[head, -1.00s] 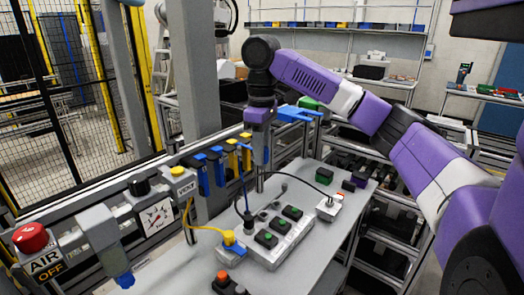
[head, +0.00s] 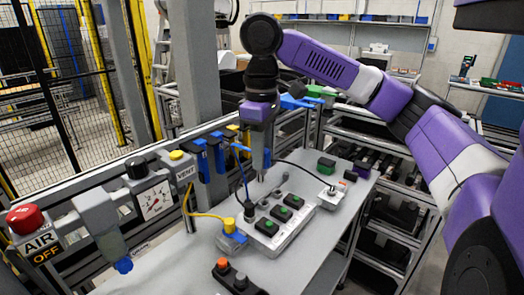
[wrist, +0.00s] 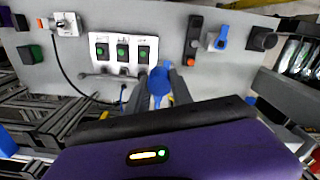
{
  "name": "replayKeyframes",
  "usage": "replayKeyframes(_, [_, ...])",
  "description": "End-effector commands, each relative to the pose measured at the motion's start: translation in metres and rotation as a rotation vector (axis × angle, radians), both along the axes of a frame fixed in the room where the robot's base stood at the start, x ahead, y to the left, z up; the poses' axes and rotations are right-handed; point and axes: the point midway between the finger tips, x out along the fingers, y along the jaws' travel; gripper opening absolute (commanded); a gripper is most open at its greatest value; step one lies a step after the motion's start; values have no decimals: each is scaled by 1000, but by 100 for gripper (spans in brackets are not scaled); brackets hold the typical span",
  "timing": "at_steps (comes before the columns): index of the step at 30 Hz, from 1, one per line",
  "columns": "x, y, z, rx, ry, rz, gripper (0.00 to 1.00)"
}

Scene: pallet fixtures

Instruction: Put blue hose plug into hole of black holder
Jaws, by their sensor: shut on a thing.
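My gripper (wrist: 161,84) is shut on the blue hose plug (wrist: 159,80), whose rounded blue end shows between the two grey fingers in the wrist view. In the head view my gripper (head: 263,172) points down above the far part of the grey table. A thin blue hose (head: 243,175) runs down beside the fingers to a black fitting by the button box. Dark holders with blue parts (head: 203,160) hang on the rail left of my gripper; I cannot tell which is the black holder, and its hole is not visible. The plug's lower end is hidden.
A light button box (head: 268,236) with green buttons stands below my gripper. A yellow plug (head: 230,225), an orange-button box (head: 222,265) and a switch with a black cable (head: 331,197) are around it. The air unit with a red knob (head: 25,217) is left.

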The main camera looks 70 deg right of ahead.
Motion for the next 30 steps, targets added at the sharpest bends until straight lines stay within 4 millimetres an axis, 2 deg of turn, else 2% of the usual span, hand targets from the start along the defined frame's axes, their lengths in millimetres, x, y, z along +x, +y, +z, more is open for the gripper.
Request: replayKeyframes(30, [-34,86,0,-1,0,4,0])
